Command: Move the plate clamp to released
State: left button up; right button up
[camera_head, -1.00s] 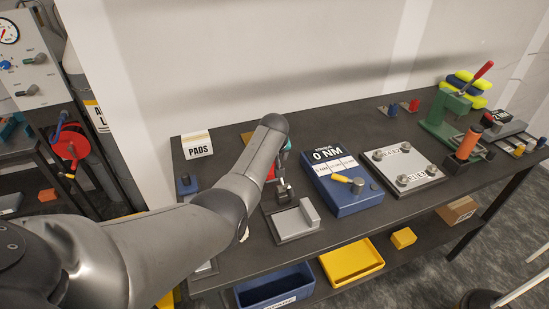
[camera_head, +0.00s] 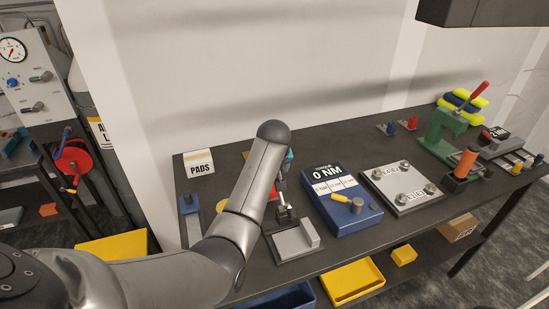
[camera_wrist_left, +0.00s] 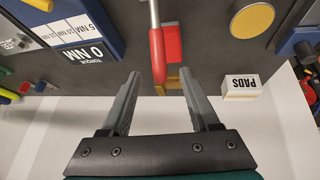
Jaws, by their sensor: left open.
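The plate clamp's red handle (camera_wrist_left: 158,55) with its grey metal lever (camera_wrist_left: 153,14) shows in the left wrist view. In the head view the clamp's grey metal part (camera_head: 286,212) stands at the back of a small grey plate fixture (camera_head: 292,241), and its red handle is mostly hidden behind my left arm. My left gripper (camera_wrist_left: 160,74) is open, with its two fingers on either side of the red handle's end. A gap shows on each side; I cannot tell how deep the handle sits between them. My right gripper is not in view.
The blue torque tester (camera_head: 345,205) with a yellow-handled knob stands right of the clamp, then a grey plate with several knobs (camera_head: 403,187). The PADS block (camera_head: 198,162) stands at the back left. Yellow (camera_head: 352,284) and blue bins sit below. The bench behind the tester is clear.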

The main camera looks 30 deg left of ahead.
pick_arm(q)
jog(key=v, duration=0.7)
jog(key=shift+s+r, duration=0.15)
dwell(0.3)
